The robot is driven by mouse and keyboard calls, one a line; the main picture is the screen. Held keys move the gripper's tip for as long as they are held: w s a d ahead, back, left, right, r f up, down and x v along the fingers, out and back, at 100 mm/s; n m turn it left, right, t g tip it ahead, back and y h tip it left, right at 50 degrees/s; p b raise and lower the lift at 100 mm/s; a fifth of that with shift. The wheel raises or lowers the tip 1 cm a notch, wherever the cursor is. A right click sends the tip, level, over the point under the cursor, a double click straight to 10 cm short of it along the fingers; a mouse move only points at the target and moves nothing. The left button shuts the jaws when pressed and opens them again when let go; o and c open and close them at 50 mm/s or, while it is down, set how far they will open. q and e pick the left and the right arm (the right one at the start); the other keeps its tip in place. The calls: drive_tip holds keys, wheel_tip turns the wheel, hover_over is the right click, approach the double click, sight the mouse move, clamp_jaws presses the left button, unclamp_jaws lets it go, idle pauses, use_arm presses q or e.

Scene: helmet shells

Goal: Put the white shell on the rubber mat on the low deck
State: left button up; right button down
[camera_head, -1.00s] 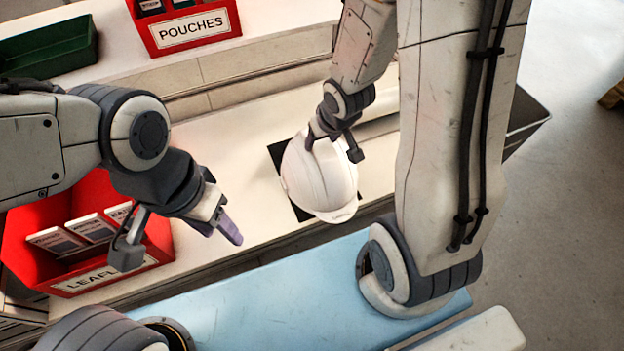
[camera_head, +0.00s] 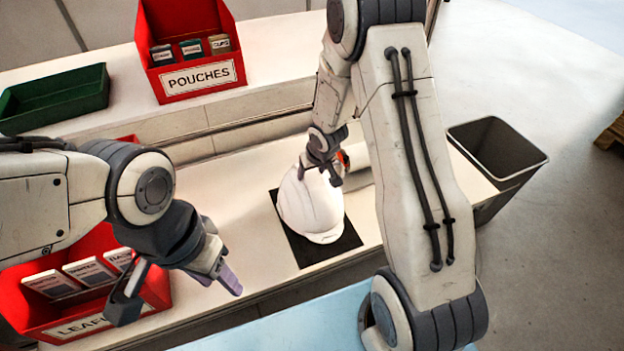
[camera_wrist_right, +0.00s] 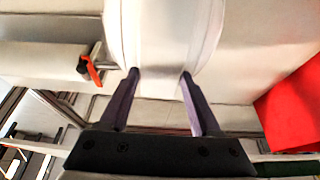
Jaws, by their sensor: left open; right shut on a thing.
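The white shell (camera_head: 312,208) is a smooth helmet shell over the black rubber mat (camera_head: 310,255) on the low deck (camera_head: 235,190). The mat shows along its left, front and right sides; the shell hides its middle. I cannot tell whether the shell's underside touches the mat. My right gripper (camera_head: 320,176) is shut on the shell's upper back part. In the right wrist view, the two fingertips (camera_wrist_right: 160,76) meet the white shell (camera_wrist_right: 165,35). My left gripper (camera_head: 178,296) is open and empty, in front of the red leaflets bin, away from the shell.
A red leaflets bin (camera_head: 65,325) is at the lower left. A red pouches bin (camera_head: 205,78) and a green tray (camera_head: 55,98) stand on the raised shelf behind. A white roll with an orange and black part (camera_head: 345,160) lies behind the shell. A grey bin (camera_head: 497,160) is beyond the deck's right end.

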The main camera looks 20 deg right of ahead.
drive_tip(key=shift+w+f+b, duration=0.1)
drive_tip(key=shift+f+b, duration=1.65)
drive_tip(key=shift+f, duration=0.45)
drive_tip(key=shift+c, duration=0.5)
unclamp_jaws()
